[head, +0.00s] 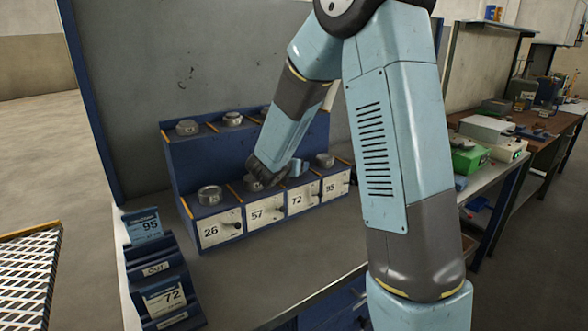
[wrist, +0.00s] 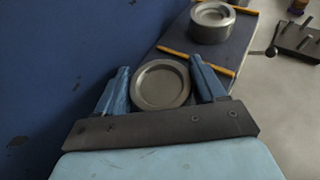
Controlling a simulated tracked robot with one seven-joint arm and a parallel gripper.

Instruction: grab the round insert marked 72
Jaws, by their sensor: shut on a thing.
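My gripper (head: 296,168) is at the lower tier of the blue rack, above the drawer front marked 72 (head: 297,200). In the wrist view its two blue fingers (wrist: 160,88) are shut on a round grey metal insert (wrist: 161,84), one on each side. The insert is a shallow disc with a raised rim. No number can be read on it. In the head view my fingers and wrist largely hide it. I cannot tell whether it rests on the shelf or is slightly lifted.
Other inserts stand above 26 (head: 210,195) and 95 (head: 325,160); the latter also shows in the wrist view (wrist: 212,22). Several more sit on the upper tier (head: 232,119). The rack's blue riser (wrist: 60,70) is close left of my fingers. A card holder (head: 160,270) stands front left.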

